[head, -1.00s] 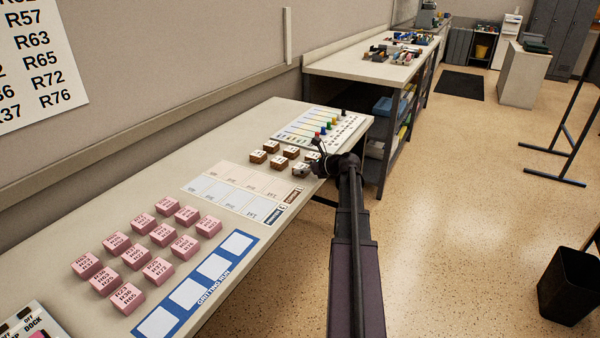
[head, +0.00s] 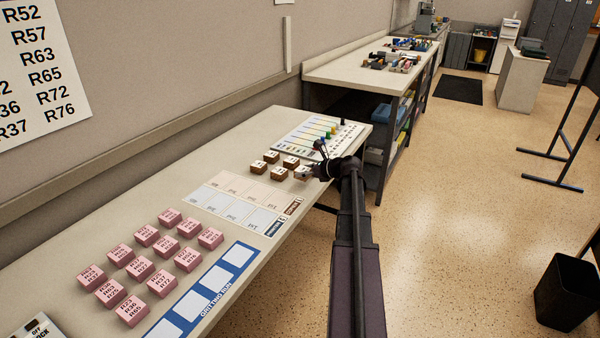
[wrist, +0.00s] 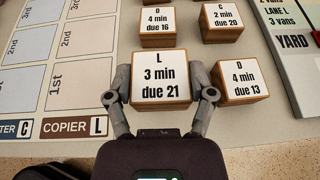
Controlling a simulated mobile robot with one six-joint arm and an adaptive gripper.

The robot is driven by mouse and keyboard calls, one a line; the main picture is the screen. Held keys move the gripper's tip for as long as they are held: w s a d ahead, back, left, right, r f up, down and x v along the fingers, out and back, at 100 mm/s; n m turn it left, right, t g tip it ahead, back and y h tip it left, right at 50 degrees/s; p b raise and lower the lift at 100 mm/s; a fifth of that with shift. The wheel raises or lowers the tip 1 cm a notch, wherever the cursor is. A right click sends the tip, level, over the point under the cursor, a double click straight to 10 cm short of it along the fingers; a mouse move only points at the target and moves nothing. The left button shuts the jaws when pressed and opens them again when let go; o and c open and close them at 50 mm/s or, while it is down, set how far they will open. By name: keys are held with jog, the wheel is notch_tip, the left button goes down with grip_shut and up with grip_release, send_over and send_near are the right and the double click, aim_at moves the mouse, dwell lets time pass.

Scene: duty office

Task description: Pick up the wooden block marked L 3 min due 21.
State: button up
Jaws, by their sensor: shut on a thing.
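The wooden block marked L 3 min due 21 (wrist: 161,82) is in the middle of the wrist view, label facing up. My gripper (wrist: 162,97) has one finger on each side of it and is shut on it. Whether the block is clear of the tabletop I cannot tell. In the head view my gripper (head: 314,172) is over the bench's right edge, among the small wooden blocks, whose labels are too small to read there.
Blocks marked 4 min due 16 (wrist: 158,27), C 2 min due 20 (wrist: 222,22) and 4 min due 13 (wrist: 240,80) stand close by. The COPIER L sheet (wrist: 75,127) lies left, the YARD board (wrist: 290,45) right. Several pink blocks (head: 138,268) occupy the near bench.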

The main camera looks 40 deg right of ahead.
jog(key=s+d, duration=0.1)
jog(key=s, duration=0.6)
jog(key=s+d+r+p, duration=0.1)
jog(key=s+d, duration=0.1)
jog(key=s, duration=0.5)
jog(key=shift+s+d+r, duration=0.15)
jog(key=shift+s+d, duration=0.1)
jog(key=shift+s, duration=0.15)
